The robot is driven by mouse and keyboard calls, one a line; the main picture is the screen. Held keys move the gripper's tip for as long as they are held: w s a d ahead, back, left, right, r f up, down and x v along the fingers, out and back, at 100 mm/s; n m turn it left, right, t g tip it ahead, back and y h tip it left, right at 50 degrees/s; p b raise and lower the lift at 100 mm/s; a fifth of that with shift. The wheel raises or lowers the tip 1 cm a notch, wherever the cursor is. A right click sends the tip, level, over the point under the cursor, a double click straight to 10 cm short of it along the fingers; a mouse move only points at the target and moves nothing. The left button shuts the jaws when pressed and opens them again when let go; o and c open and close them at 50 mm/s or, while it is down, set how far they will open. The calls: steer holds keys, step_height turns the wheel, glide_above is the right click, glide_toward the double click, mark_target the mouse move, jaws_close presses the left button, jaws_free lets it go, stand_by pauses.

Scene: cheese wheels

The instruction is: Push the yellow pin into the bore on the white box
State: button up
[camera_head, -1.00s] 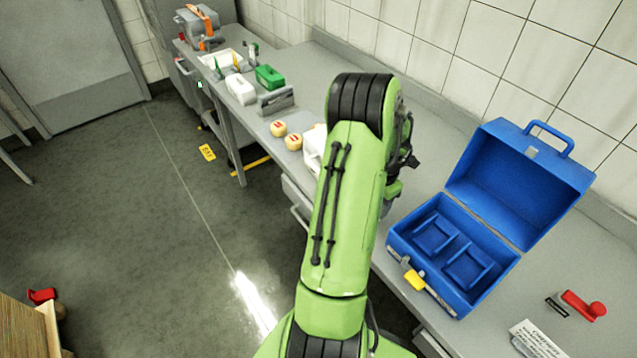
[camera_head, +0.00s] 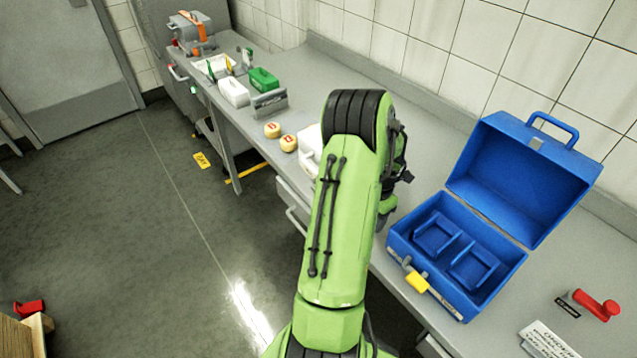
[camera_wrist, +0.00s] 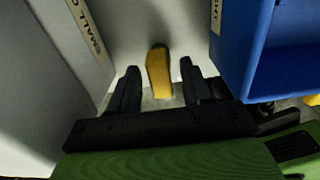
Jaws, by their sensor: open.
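A yellow pin (camera_wrist: 158,72) stands out between the two dark fingers of my gripper (camera_wrist: 159,82) in the wrist view. The fingers are open, one on each side of the pin, with a visible gap on both sides. A pale box wall (camera_wrist: 45,75) with a label reading "SMALL" is at the left of that view. In the head view a white box (camera_head: 307,150) shows partly behind my green arm. No bore can be made out, and my arm hides most of my gripper there.
An open blue case (camera_head: 460,255) with a yellow latch (camera_head: 417,282) stands right of my arm; its blue side (camera_wrist: 242,45) appears close on the right in the wrist view. Two round cheeses (camera_head: 280,137) lie left. A red-handled item (camera_head: 597,305) lies at right.

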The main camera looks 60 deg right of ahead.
jaws_close()
steer(key=shift+r, duration=0.15)
steer(key=shift+r+p, duration=1.8)
steer(key=shift+r, duration=0.85)
steer(key=shift+r+p, duration=0.9)
steer(key=shift+r, duration=0.7)
steer(key=shift+f, duration=0.1)
